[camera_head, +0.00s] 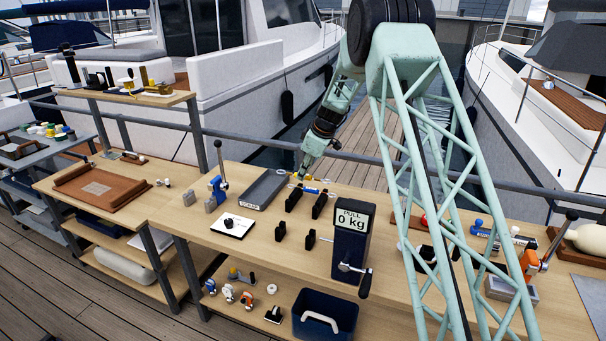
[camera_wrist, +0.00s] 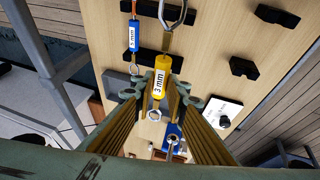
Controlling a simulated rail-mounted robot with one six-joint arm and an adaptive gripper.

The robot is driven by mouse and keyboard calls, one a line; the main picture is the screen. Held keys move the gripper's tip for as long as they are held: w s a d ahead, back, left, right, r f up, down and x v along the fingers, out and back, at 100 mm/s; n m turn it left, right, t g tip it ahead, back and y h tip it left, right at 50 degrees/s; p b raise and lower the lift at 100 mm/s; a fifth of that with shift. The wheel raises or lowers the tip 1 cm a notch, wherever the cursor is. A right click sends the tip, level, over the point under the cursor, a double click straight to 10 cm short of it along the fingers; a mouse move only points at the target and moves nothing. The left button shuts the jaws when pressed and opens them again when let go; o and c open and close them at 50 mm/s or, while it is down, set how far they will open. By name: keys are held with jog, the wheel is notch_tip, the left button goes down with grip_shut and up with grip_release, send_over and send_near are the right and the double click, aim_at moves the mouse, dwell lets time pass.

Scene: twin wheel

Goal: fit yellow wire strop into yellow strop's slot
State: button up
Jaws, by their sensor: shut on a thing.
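The yellow wire strop (camera_wrist: 161,75), with a "3 mm" label on its sleeve, lies between the jaws of my gripper (camera_wrist: 170,95) in the wrist view. My gripper is shut on it. A metal eye shows at its lower end and a larger metal loop above it. Long black slotted blocks (camera_wrist: 145,8) lie behind the strop on the bench. I cannot tell which slot is the yellow one, or whether the strop touches a block. In the head view my gripper (camera_head: 303,173) is at the back of the bench, beyond the black blocks (camera_head: 319,206).
A blue strop (camera_wrist: 134,36) marked "2 mm" hangs close to the left of the yellow one. Smaller black blocks (camera_wrist: 243,67) sit to the right. The pull gauge (camera_head: 351,236), a grey tray (camera_head: 265,188) and a white card (camera_head: 233,225) stand on the bench. A rail runs behind it.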

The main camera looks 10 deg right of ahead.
jog(key=shift+b, duration=0.6)
jog(key=shift+f, duration=0.25)
notch_tip(320, 180, down, 9)
jog(key=b, duration=0.9)
jog(key=shift+f, duration=0.2)
jog(key=shift+b, duration=1.75)
dwell(2.8)
jog(key=shift+f+b, duration=0.6)
jog(key=shift+f, duration=0.1)
dwell(0.4)
